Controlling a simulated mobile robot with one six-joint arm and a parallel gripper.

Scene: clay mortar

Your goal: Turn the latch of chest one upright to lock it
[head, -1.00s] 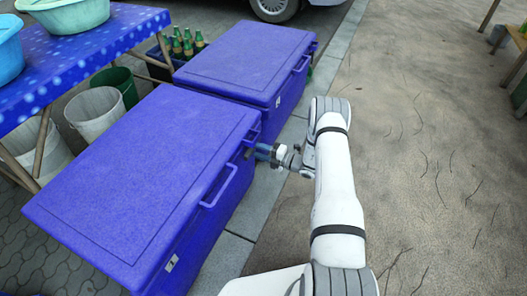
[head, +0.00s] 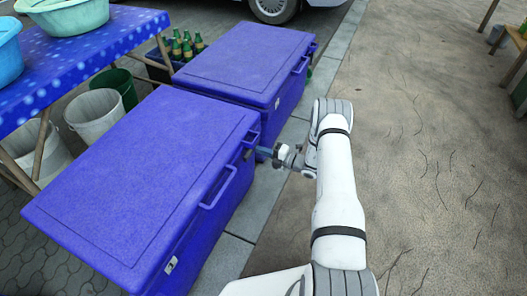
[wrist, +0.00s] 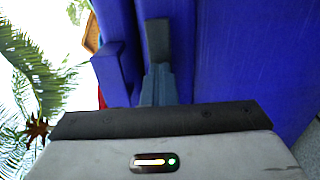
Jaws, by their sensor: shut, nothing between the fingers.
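The near blue chest (head: 140,180) has its lid closed. My gripper (head: 262,153) is at the far end of the chest's front, beside a small dark piece (head: 248,154) that looks like the latch. Its tilt cannot be made out. In the wrist view, my shut gripper (wrist: 159,80) points at the blue chest wall (wrist: 240,60).
A second closed blue chest (head: 245,60) stands behind the near one. A blue handle (head: 218,187) sticks out of the near chest's front, close to my gripper. A table (head: 100,40), buckets and a bottle crate are at left.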

